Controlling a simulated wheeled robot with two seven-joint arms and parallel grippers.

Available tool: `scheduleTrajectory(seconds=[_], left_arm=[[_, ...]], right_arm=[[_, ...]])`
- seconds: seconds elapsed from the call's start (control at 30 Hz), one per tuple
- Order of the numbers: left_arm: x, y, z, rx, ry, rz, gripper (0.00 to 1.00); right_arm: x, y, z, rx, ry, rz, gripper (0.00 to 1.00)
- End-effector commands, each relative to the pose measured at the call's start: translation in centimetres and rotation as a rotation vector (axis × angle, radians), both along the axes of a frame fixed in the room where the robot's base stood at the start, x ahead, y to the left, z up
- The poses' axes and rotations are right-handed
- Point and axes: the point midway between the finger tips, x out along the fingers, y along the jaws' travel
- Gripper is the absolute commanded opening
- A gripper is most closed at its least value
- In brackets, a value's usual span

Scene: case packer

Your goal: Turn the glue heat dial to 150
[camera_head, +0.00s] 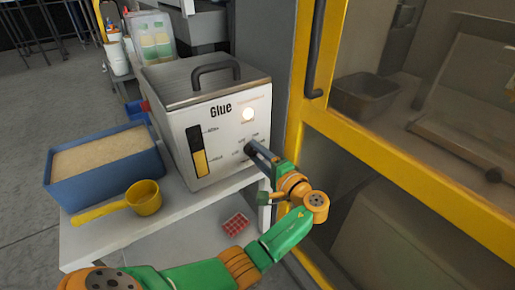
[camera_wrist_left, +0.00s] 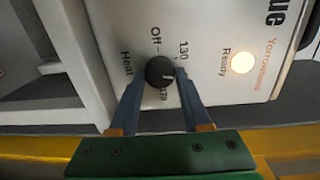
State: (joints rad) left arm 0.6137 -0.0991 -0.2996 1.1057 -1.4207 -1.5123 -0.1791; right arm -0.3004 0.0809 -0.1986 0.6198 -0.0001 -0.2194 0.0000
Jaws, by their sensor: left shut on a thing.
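The glue unit (camera_head: 217,115) is a pale metal box with a dark handle on its lid, standing on a white shelf. Its black heat dial (camera_wrist_left: 160,71) sits on the front face, with printed marks around it including "Off" and "130". The pointer's exact setting is too small to read. My left gripper (camera_head: 252,147) reaches the front face from the lower right. In the left wrist view its two blue-grey fingers (camera_wrist_left: 160,78) are shut on the dial, one on each side. In the head view the gripper mostly hides the dial. My right gripper is out of view.
A lit round lamp (camera_head: 248,114) marked "Ready" is above the dial. A blue bin of pellets (camera_head: 75,190) and a yellow scoop (camera_head: 144,198) are left of the unit. A yellow-framed door (camera_head: 400,150) stands close on the right.

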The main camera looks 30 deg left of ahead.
Motion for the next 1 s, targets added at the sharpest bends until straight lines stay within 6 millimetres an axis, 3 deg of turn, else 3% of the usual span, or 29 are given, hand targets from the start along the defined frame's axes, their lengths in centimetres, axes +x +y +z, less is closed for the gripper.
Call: scheduleTrajectory(seconds=[0.4, 1.0], left_arm=[[0.0, 0.0, -0.1, 0.089, 0.223, 0.000, 0.00], [0.0, 0.0, -0.2, 0.113, 0.280, 0.000, 0.00]], right_arm=[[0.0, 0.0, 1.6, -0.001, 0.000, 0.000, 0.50], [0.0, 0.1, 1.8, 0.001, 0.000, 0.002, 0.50]])
